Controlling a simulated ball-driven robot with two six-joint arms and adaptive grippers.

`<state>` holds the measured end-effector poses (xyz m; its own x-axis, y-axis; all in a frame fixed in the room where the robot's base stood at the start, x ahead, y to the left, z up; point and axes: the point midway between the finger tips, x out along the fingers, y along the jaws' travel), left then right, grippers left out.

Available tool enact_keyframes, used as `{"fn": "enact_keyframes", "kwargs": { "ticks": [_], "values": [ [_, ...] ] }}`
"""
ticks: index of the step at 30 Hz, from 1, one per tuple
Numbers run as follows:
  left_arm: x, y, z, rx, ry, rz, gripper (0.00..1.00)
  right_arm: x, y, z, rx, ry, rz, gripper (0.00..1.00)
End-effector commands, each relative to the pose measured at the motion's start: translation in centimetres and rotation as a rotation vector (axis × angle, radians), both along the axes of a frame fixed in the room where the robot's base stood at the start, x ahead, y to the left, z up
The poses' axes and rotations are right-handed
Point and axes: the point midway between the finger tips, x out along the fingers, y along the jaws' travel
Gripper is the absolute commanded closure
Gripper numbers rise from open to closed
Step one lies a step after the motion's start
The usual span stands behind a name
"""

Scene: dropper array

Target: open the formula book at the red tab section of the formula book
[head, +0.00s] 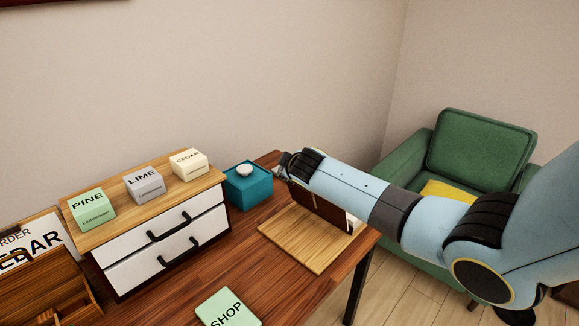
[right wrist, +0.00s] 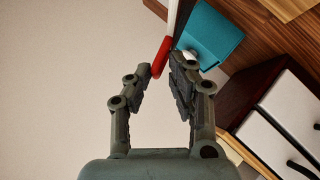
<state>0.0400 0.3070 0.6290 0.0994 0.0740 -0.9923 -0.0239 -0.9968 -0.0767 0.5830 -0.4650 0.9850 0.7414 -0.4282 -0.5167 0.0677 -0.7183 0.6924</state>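The formula book (head: 319,205) has a dark red-brown cover and stands on the wooden board (head: 300,244), partly hidden behind my right arm. My right gripper (head: 284,172) is at the book's upper left edge in the head view. In the right wrist view, the red tab (right wrist: 161,57) lies between the tips of my right gripper (right wrist: 160,63), close to the left-hand finger. A gap shows between the tab and the other finger, so the fingers look open. A pale strip (right wrist: 173,16) beyond the tab may be page edges. My left gripper is not in view.
A teal box (head: 247,187) with a white round top stands left of the book; it also shows in the right wrist view (right wrist: 214,33). A white drawer unit (head: 160,245) carries several labelled blocks. A green SHOP block (head: 228,307) lies at the table front.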

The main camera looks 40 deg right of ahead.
Motion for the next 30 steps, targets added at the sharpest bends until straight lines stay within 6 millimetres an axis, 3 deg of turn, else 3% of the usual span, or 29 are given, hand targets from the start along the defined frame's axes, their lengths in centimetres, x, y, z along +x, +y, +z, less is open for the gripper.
{"fn": "enact_keyframes", "kwargs": {
  "ticks": [9,24,30],
  "values": [
    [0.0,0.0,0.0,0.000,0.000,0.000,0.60,-0.7,0.5,0.4,0.003,-0.002,0.000,0.82],
    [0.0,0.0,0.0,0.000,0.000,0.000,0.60,-7.6,4.4,5.2,0.004,-0.001,0.000,0.82],
    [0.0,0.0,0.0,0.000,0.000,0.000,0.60,-8.9,5.0,6.1,0.002,0.000,-0.001,0.82]
  ]
}}
